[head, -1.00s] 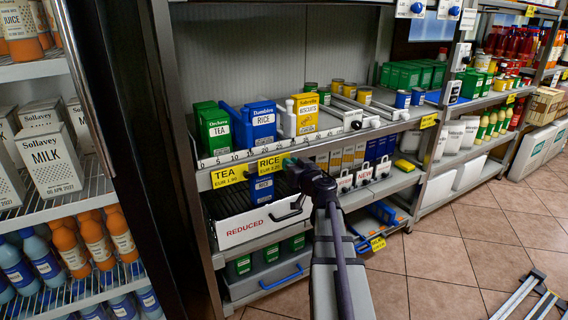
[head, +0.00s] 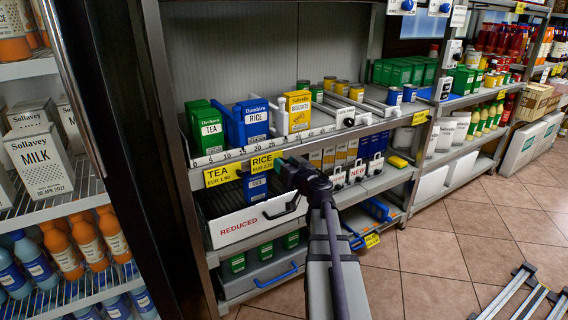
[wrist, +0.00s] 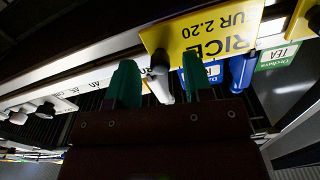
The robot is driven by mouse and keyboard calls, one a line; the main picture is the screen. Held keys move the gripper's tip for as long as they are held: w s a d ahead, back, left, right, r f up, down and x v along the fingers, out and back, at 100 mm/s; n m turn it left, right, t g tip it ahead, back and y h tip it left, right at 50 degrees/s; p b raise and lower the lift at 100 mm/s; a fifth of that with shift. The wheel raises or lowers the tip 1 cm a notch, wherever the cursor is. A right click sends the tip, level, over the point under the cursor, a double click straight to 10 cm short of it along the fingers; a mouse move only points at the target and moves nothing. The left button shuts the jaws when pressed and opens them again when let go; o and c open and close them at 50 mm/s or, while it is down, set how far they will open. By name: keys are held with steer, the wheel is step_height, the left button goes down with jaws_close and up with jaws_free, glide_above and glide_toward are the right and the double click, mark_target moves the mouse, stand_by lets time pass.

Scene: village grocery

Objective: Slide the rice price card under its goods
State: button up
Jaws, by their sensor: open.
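The yellow rice price card (head: 266,161), marked 2.20, sits on the front rail of the shelf, right of the tea card (head: 222,175). The blue rice box (head: 256,120) stands on the shelf above it, between the green tea box (head: 207,128) and the yellow biscuits box (head: 298,113). My gripper (head: 284,164) is at the card's right end in the head view. In the wrist view the green fingers of my gripper (wrist: 160,82) are apart, near the edge of the large yellow rice card (wrist: 205,35). I cannot tell whether they touch it.
The rail carries a number scale (head: 225,153). Below is a drawer marked REDUCED (head: 240,226), with another blue box (head: 256,188) inside. A fridge with milk cartons (head: 40,160) stands at the left. The tiled floor (head: 440,250) at the right is mostly clear.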

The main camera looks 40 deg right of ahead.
steer(key=s+a, duration=0.1)
steer(key=s, duration=0.8)
steer(key=shift+s, duration=0.3)
